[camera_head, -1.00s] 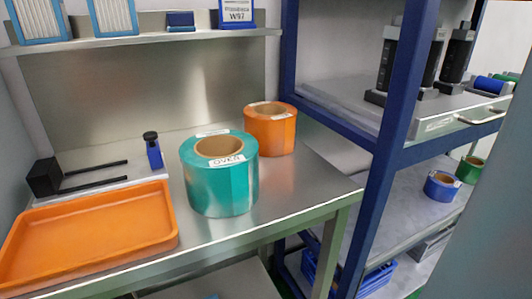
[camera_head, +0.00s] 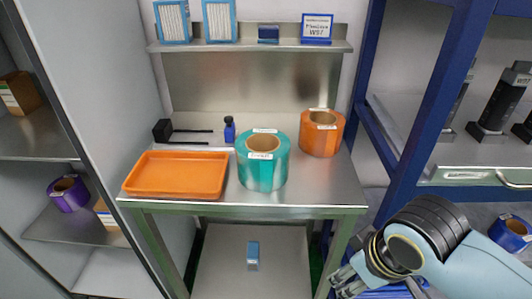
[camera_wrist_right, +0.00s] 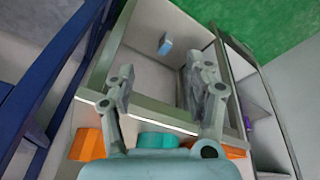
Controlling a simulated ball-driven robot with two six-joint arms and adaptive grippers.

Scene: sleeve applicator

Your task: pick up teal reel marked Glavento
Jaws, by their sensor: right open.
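A teal reel (camera_head: 262,168) stands upright on the steel table (camera_head: 300,192), right of the orange tray. Its hollow brown core faces up and it bears white labels, whose text I cannot read. Part of the teal reel (camera_wrist_right: 158,140) also shows at the bottom of the right wrist view, partly covered by the gripper body. My right gripper (camera_head: 345,284) is low, in front of the table's right front corner, and apart from the reel. In the right wrist view my right gripper (camera_wrist_right: 158,85) has its fingers spread with nothing between them. My left gripper is not in view.
An orange reel (camera_head: 321,135) stands behind and right of the teal one. The orange tray (camera_head: 178,172) fills the table's left. A small blue bottle (camera_head: 229,130) stands behind. A blue rack post (camera_head: 408,125) rises on the right. A blue box (camera_head: 253,254) lies on the lower shelf.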

